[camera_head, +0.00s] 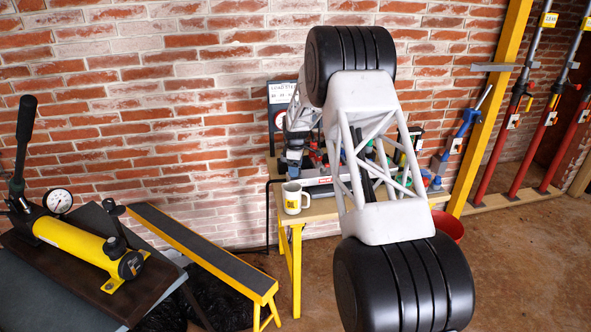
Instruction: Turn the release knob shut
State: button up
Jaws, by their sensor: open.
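A yellow hand pump (75,240) with a black upright lever (25,130) and a round pressure gauge (59,201) lies on a dark board at the left. Two small black knobs show near it: one (113,208) stands behind the cylinder and one (115,244) sits by its near end. I cannot tell which is the release knob or how far it is turned. My gripper (291,164) is small and far off, at the yellow-legged table, well to the right of the pump. My arm partly hides it; it is open, and I see nothing held.
A long yellow-edged bench (195,245) stands between pump and table. A red bucket (447,226) stands behind my arm. A yellow post (490,100) and red props (498,135) are at the right.

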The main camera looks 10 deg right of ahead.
jog(key=shift+f, duration=0.35)
jog(key=c, duration=0.9)
